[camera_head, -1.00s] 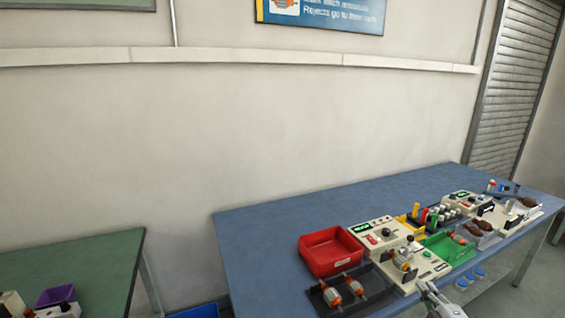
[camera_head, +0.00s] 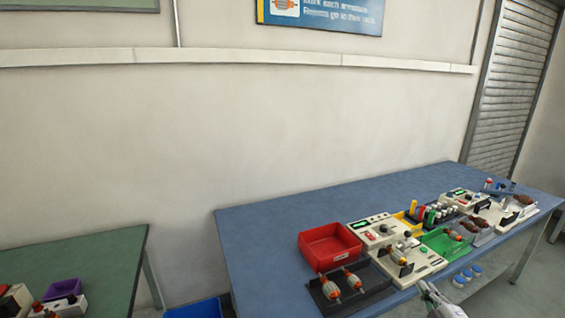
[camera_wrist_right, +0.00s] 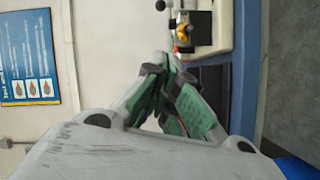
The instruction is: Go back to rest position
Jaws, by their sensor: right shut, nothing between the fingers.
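My right gripper (camera_head: 430,289) is at the front edge of the blue table in the head view. Its fingers are together and hold nothing. In the right wrist view the green-padded fingers (camera_wrist_right: 167,62) meet at their tips, with the table and a fixture beyond them. In the head view the gripper is just in front of the white test fixture (camera_head: 424,262), apart from the armatures. My left gripper is not in view.
The blue table (camera_head: 280,222) bears a red bin (camera_head: 330,246), a dark tray (camera_head: 372,284) with two orange armatures, a green tray (camera_head: 440,240) and several devices. Its far left part is clear. A green table (camera_head: 100,258) stands at the left.

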